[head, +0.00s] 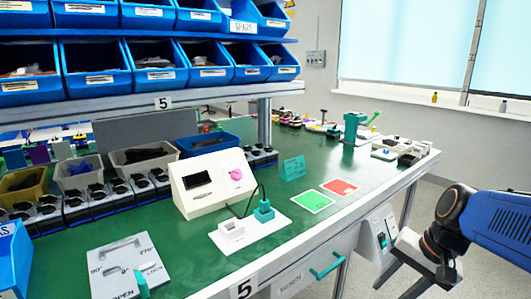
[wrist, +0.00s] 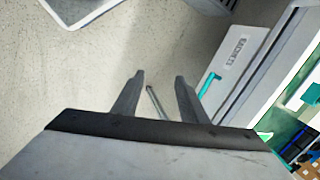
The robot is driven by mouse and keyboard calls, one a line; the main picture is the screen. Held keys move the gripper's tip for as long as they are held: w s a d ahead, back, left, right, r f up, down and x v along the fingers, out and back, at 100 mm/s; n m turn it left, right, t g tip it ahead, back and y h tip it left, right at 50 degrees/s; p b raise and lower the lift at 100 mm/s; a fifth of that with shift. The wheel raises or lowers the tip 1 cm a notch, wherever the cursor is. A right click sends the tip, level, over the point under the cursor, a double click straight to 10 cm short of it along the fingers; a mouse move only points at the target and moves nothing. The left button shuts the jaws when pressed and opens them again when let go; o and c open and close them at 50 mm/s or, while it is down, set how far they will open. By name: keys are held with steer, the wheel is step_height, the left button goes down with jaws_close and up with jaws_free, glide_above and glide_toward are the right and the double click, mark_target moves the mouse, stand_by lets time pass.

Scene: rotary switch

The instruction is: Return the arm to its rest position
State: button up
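My gripper (wrist: 158,79) shows in the wrist view with its two dark fingers apart and nothing held between them. A white sloped console (head: 213,184) with a dark display and a pink knob (head: 236,174) stands mid-bench. A grey plate (head: 112,255) with angle marks and OPEN and LOCK lettering lies at the front left, with a teal-and-white handle (head: 142,281) on it.
The green bench (head: 330,215) carries a white block with a teal plug (head: 264,211), green and red cards, and a teal clamp (head: 355,126). Blue bins (head: 90,64) fill the shelves above. A drawer's teal handle (wrist: 208,85) lies right of my fingers. The floor is open at the right.

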steer(key=s+r+n+t+h, duration=0.2)
steer(key=s+n+h, duration=0.1)
steer(key=s+n, duration=0.3)
steer(key=shift+s+a+n, duration=0.3)
steer(key=shift+s+n, duration=0.05)
steer(key=shift+n, duration=0.35)
